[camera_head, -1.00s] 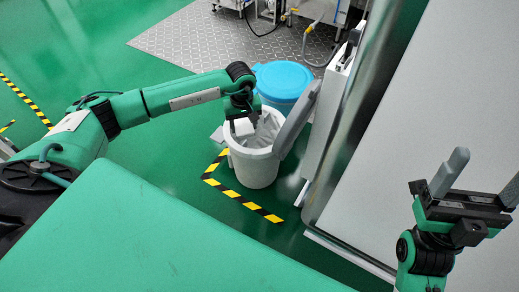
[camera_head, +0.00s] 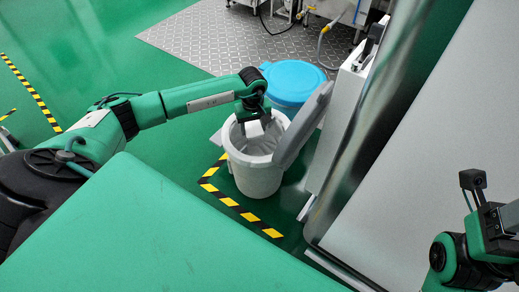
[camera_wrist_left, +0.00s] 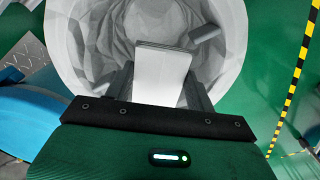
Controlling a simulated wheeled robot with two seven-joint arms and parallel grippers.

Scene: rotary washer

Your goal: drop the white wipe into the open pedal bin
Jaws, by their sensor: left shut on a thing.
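The white wipe (camera_wrist_left: 163,72) is a pale flat rectangle between the fingers of my left gripper (camera_wrist_left: 160,84) in the left wrist view. The open pedal bin (camera_head: 255,180) is a pale grey round bin with a crumpled liner (camera_wrist_left: 95,45). Its grey lid (camera_head: 304,124) stands raised on the right side. In the head view my left gripper (camera_head: 254,125) points down over the bin's mouth. In the left wrist view the wipe shows against the bin's interior. My right gripper (camera_head: 490,212) is at the right edge, partly cut off, so its jaws cannot be judged.
A blue-lidded bin (camera_head: 292,80) stands just behind the pedal bin. A tall grey cabinet panel (camera_head: 430,150) is close on the right. Yellow-black floor tape (camera_head: 230,202) runs along the bin's left and front. Green floor to the left is clear.

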